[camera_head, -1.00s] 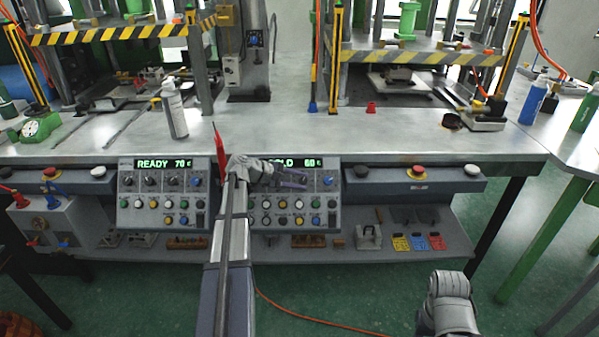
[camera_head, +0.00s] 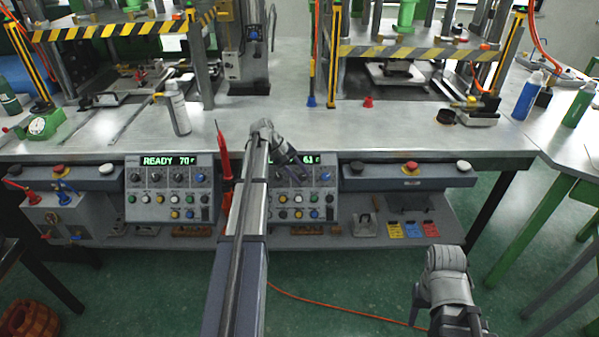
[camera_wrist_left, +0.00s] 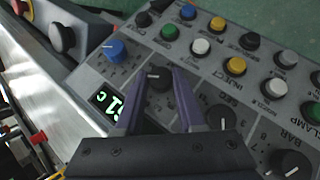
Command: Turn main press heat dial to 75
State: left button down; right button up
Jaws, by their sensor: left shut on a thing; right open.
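The right-hand control panel (camera_head: 290,206) sits on the front of the bench; its green display, partly hidden by my left arm, reads 61. In the left wrist view the display (camera_wrist_left: 108,103) also reads 61 C. A black dial (camera_wrist_left: 158,82) stands beside the display, between the purple fingers of my left gripper (camera_wrist_left: 157,74), which is shut on it. In the head view the left gripper (camera_head: 298,168) is at the panel's upper part. The left-hand panel (camera_head: 150,205) reads READY 70.
A blue knob (camera_wrist_left: 113,48) is close to the gripped dial, with several coloured buttons beyond. A red emergency button (camera_head: 411,168) sits on the bench front to the right. A white bottle (camera_head: 177,108) stands on the bench.

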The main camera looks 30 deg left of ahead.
pick_arm(q)
jog(key=shift+s, duration=0.1)
dwell(0.5)
jog(key=c, duration=0.5)
grip_release()
jog(key=shift+r, duration=0.1)
jog(key=p+v, duration=0.6)
jog(key=v, duration=0.1)
jog(key=shift+a+r+p, duration=0.1)
jog(key=shift+r+p, duration=0.2)
jog(key=shift+p, duration=0.1)
